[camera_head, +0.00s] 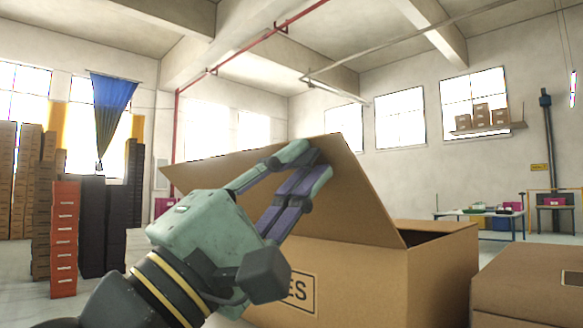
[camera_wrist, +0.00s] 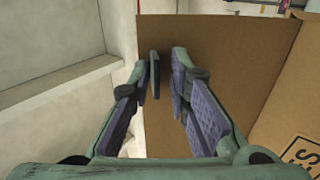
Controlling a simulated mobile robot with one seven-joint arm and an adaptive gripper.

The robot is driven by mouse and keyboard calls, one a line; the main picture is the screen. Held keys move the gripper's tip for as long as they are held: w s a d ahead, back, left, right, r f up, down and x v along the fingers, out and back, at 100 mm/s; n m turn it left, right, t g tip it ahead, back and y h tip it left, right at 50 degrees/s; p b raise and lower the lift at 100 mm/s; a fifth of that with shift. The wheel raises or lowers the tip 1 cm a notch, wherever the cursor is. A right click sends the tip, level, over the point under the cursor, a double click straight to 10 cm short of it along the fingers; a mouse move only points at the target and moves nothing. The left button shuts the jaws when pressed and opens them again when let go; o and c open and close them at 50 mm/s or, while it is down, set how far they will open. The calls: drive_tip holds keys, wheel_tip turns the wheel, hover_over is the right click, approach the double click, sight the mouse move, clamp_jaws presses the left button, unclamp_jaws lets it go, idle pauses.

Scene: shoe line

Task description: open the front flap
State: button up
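The large cardboard box (camera_head: 440,275) stands at the lower right of centre in the head view, with printed lettering on its near face. Its front flap (camera_head: 350,195) stands raised and tilted, and a dark gap into the box shows behind its right corner. My gripper (camera_head: 303,162) is at the upper part of the flap, on the side facing me. In the wrist view the flap (camera_wrist: 225,70) fills the middle behind the fingers. My gripper (camera_wrist: 163,68) is partly open, with a gap between its fingertips and nothing clearly held. Whether a finger touches the flap I cannot tell.
Another closed box (camera_head: 530,285) stands close at the right. Stacked orange boxes (camera_head: 64,240) and dark stacks stand at the left. A table (camera_head: 490,214) with small items is at the back right. Open floor lies beyond the left stacks.

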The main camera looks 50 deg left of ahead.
drive_tip(key=shift+o, duration=0.6)
drive_tip(key=shift+s+r, duration=0.1)
drive_tip(key=shift+s+f, duration=0.25)
drive_tip(key=shift+s, duration=0.05)
drive_tip(key=s, duration=1.2)
drive_tip(key=shift+s+f, duration=0.15)
